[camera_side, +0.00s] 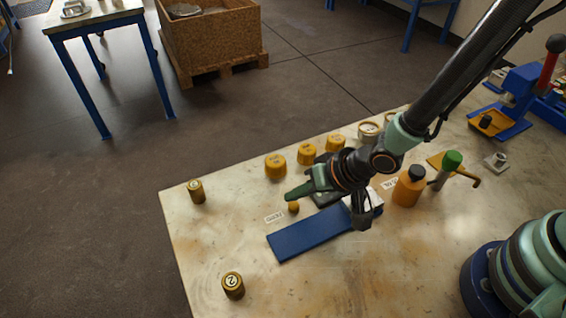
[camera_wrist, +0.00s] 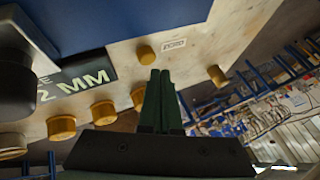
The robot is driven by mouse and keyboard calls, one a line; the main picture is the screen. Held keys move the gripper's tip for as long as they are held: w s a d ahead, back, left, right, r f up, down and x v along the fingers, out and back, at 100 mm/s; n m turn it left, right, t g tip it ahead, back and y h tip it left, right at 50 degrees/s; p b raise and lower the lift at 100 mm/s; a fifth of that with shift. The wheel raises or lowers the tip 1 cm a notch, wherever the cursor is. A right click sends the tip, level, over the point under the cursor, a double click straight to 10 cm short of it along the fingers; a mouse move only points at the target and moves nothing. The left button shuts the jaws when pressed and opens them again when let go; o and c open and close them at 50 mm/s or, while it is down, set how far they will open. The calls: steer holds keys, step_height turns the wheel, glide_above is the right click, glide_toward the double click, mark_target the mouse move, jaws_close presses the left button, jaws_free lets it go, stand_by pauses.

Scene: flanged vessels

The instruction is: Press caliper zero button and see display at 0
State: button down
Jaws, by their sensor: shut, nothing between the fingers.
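The zero button (camera_side: 293,207), a small yellow-orange round knob, stands on the bench beside a white ZERO label (camera_side: 273,217). The wrist view also shows the button (camera_wrist: 146,55) and the label (camera_wrist: 173,44). My gripper (camera_side: 288,196) is shut and empty, its green fingertips just by the button; in the wrist view the tips (camera_wrist: 160,72) appear beside it, apart in the picture. Height above the bench is hard to tell. A dark display (camera_wrist: 88,78) shows pale characters ending "E" and "2 MM"; its left part is hidden by a dark part.
A blue flat slab (camera_side: 308,233) lies right of the label. Several yellow capped pots (camera_side: 276,167) line the back edge. Brass cylinders stand at the left corner (camera_side: 196,191) and front (camera_side: 233,286). An orange bottle (camera_side: 409,187) stands right of my gripper.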

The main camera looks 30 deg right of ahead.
mark_target(297, 207)
stand_by(0.7)
steer(key=shift+f, duration=0.45)
steer(key=shift+f, duration=0.45)
stand_by(0.7)
steer(key=shift+r, duration=0.9)
steer(key=shift+r, duration=2.5)
